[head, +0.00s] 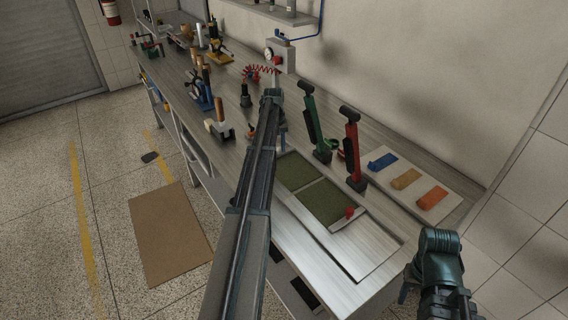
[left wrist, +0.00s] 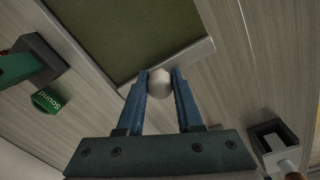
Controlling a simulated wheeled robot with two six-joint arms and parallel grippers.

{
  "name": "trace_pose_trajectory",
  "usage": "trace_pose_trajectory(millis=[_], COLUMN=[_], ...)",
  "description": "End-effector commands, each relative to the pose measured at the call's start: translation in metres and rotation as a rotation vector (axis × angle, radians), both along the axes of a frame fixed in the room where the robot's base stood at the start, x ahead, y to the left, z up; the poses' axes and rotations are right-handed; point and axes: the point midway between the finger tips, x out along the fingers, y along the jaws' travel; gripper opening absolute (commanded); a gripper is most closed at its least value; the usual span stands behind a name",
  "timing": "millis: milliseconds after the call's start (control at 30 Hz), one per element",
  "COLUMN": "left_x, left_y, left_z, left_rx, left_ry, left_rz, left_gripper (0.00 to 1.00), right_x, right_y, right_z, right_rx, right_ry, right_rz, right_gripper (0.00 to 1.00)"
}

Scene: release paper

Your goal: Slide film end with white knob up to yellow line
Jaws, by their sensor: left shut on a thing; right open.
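My left gripper (head: 283,140) is at the far end of the green film (head: 297,171) on the bench. In the left wrist view, its two blue fingers (left wrist: 160,84) are shut on the round white knob (left wrist: 159,83), which sits by the pale end strip (left wrist: 192,56) of the film. The knob is hidden in the head view. The film's near end has a red knob (head: 349,213). I cannot make out a yellow line on the bench. My right gripper (head: 408,284) is open and empty, off the bench's near right corner.
A green-handled tool (head: 314,122) and a red-handled tool (head: 353,150) stand upright just right of the film. A white board (head: 455,205) with blue, tan and orange pieces lies at the right.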

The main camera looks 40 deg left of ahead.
Motion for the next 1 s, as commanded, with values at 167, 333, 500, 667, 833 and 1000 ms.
trace_pose_trajectory(millis=[167,333,500,667,833,1000], left_x=[0.000,0.000,0.000,-0.001,-0.002,-0.002], left_y=[0.000,0.000,-0.002,-0.006,-0.010,-0.013], left_z=[0.000,0.000,0.000,0.000,0.000,0.000], left_rx=[0.000,0.000,0.001,0.001,0.003,0.004], left_ry=[0.000,0.000,0.001,0.001,0.003,0.003], left_rz=[0.000,0.000,0.000,-0.001,-0.001,0.000], left_gripper=[0.00,0.00,0.00,0.00,0.00,0.00], right_x=[0.000,0.000,0.000,0.000,0.000,0.000], right_y=[0.000,0.000,0.000,0.000,0.000,0.000], right_z=[0.000,0.000,0.000,0.000,0.000,0.000], right_rx=[0.000,0.000,0.000,0.000,0.000,0.000], right_ry=[0.000,0.000,0.000,0.000,0.000,0.000], right_rz=[0.000,0.000,0.000,0.000,0.000,0.000], right_gripper=[0.50,0.50,0.50,0.50,0.50,0.50])
